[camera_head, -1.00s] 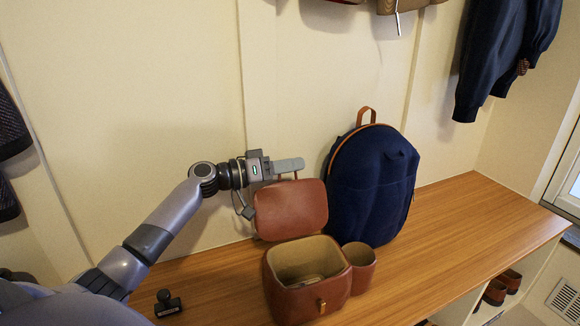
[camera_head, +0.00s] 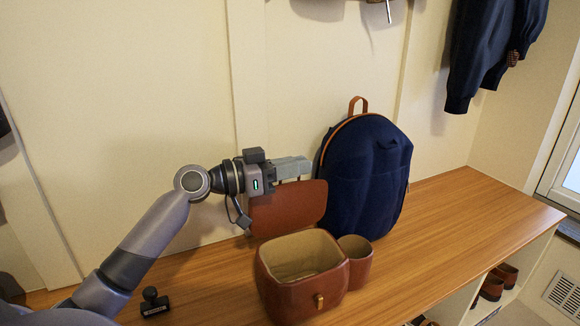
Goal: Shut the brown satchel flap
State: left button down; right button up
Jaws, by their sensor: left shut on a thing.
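The brown satchel (camera_head: 300,282) stands open on the wooden bench, its tan inside showing and a small brass clasp on its front. Its flap (camera_head: 285,208) stands raised behind the opening, near the wall. A small side pocket (camera_head: 356,262) is on its right. My left gripper (camera_head: 296,168) is at the top edge of the flap, its fingers pointing right, and is shut on the flap. The exact contact is partly hidden behind the fingers. My right gripper is not in view.
A navy backpack (camera_head: 366,175) leans on the wall just right of the flap. A small black object (camera_head: 155,302) lies on the bench (camera_head: 450,225) at the left. Dark jackets (camera_head: 490,50) hang at upper right. The bench is clear to the right.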

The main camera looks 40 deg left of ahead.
pick_arm(q)
jog(key=shift+s+d+f, duration=0.35)
jog(key=shift+s+d, duration=0.05)
jog(key=shift+d, duration=0.3)
jog(key=c, duration=1.3)
grip_release()
jog(key=shift+a, duration=0.1)
jog(key=shift+o, duration=0.2)
jog(key=shift+r, duration=0.1)
jog(key=v, duration=0.7)
